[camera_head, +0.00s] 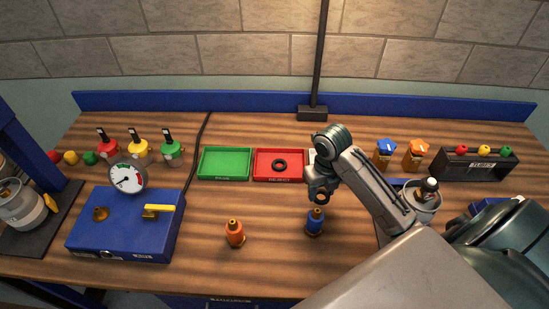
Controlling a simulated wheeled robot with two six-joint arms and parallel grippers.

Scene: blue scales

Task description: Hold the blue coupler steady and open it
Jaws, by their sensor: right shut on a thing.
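The blue coupler (315,223) stands upright on the wooden bench, right of the middle, with a dark base. My right gripper (319,201) reaches down from above and is shut on the coupler's upper end. The fingers are small in the picture and the exact contact is hard to make out. My left gripper is not in view.
An orange coupler (235,233) stands to the left. Behind are a green tray (225,177) and a red tray (301,164) holding a black ring. A blue box (118,238) with a gauge (127,178) sits left.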

